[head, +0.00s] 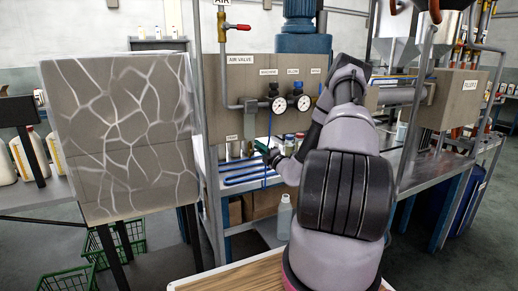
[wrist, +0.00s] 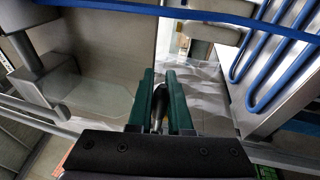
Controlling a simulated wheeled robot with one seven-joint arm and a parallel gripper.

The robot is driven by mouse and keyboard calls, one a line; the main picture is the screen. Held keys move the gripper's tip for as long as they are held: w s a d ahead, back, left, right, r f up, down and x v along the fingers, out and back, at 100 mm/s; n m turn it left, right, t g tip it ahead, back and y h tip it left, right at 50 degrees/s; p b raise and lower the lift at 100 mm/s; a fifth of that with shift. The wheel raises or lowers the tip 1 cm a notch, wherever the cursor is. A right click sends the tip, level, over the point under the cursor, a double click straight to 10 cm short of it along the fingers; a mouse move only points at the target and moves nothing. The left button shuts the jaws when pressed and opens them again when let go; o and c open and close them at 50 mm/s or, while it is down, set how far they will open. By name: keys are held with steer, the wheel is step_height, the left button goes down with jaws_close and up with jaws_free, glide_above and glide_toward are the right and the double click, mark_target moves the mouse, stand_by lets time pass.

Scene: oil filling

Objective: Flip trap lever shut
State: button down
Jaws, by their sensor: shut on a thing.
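My gripper (wrist: 162,88) shows in the wrist view as two green fingers shut on a dark, rounded lever (wrist: 159,98). The lever stands between the fingertips, and its lower end is hidden behind the gripper's black body. In the head view my gripper (head: 268,151) is small and sits just below the air valve panel (head: 240,75), right of the grey trap body (head: 250,118). The lever cannot be made out there, and my arm covers part of the panel's right side.
Two pressure gauges (head: 279,105) sit above the gripper. A red-handled valve (head: 238,27) is on the pipe above. Blue hoses (wrist: 270,60) run close by on the right in the wrist view. A bottle (head: 285,215) stands below.

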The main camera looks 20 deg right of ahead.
steer(key=c, duration=0.8)
jaws_free()
steer(key=shift+c, duration=0.2)
steer(key=v, duration=1.1)
steer(key=shift+w+r, duration=0.1)
